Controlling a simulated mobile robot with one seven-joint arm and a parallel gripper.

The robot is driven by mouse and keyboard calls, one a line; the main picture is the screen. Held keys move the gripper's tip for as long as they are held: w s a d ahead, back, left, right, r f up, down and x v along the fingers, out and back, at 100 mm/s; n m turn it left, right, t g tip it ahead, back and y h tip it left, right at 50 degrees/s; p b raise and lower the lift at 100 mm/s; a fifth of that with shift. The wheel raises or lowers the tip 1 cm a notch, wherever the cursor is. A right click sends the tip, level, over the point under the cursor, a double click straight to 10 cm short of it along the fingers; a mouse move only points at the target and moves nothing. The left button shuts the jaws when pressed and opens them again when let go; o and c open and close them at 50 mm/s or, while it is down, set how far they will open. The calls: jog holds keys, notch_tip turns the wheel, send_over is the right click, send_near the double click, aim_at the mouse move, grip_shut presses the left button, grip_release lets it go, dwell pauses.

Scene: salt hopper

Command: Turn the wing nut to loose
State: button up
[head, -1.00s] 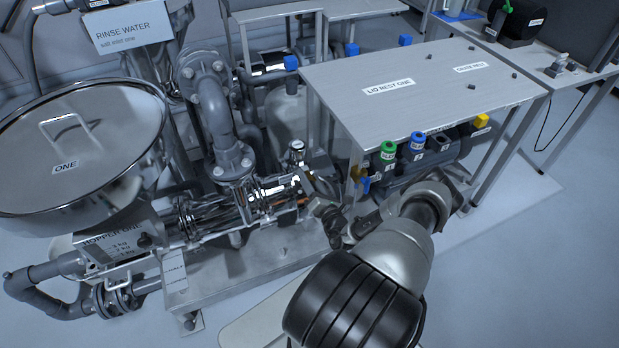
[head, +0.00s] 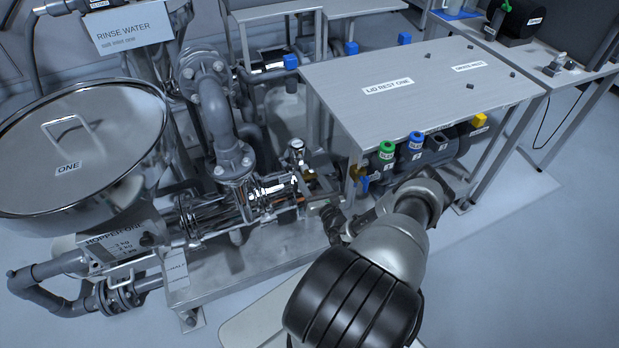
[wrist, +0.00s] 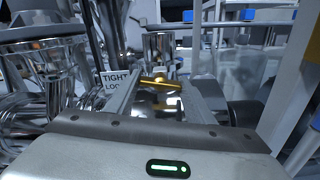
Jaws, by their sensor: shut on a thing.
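The brass wing nut (wrist: 160,80) shows in the middle of the wrist view, between my fingers. A white label (wrist: 115,84) reading "TIGHT", with a second word partly hidden, sits just left of it. My gripper (wrist: 158,90) is shut on the wing nut; its body fills the bottom of this view. In the head view my gripper (head: 312,186) is at the right end of the shiny pipework beside hopper one (head: 120,240). The wing nut is too small and covered to make out clearly there.
The lidded hopper pan (head: 80,150) is at left.

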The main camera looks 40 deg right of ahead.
jog(key=shift+s+d, duration=0.1)
jog(key=o, duration=1.1)
jog(key=shift+c, duration=0.2)
jog(key=p+v, duration=0.1)
jog(key=v, duration=1.6)
jog(key=shift+s+p, duration=0.2)
jog(key=shift+p, duration=0.2)
